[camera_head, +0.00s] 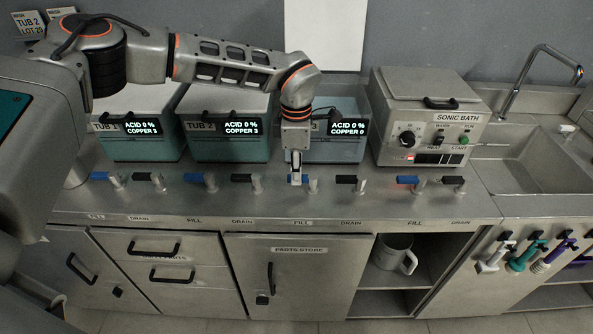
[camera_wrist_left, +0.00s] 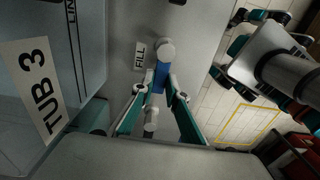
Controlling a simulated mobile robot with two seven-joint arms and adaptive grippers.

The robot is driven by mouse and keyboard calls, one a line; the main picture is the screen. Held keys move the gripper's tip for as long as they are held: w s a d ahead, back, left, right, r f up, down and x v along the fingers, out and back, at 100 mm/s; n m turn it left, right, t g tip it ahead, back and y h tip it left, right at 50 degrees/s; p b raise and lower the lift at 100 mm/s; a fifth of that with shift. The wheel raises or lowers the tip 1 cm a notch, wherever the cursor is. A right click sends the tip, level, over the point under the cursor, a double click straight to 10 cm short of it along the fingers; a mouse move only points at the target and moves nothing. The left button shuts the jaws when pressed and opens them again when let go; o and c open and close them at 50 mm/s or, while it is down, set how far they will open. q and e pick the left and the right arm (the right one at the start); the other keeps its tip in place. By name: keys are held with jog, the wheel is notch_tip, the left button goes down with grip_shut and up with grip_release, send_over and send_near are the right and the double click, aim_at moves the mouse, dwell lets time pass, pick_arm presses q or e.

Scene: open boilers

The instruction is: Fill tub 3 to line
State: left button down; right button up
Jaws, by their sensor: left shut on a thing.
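Tub 3 (camera_head: 326,149) is a grey-teal tank on the counter, third from the left.
The black-handled drain tap (camera_head: 347,180) stands just right of the fill tap. Tub 1 (camera_head: 140,148) and tub 2 (camera_head: 228,149) stand left with their own taps. The sonic bath (camera_head: 425,155) and sink (camera_head: 530,165) are right. A jug (camera_head: 394,256) is on the shelf below.

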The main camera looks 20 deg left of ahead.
pick_arm(q)
jog(key=c, duration=2)
grip_release()
notch_tip(320, 180, up, 12)
jog(key=shift+r, duration=0.1)
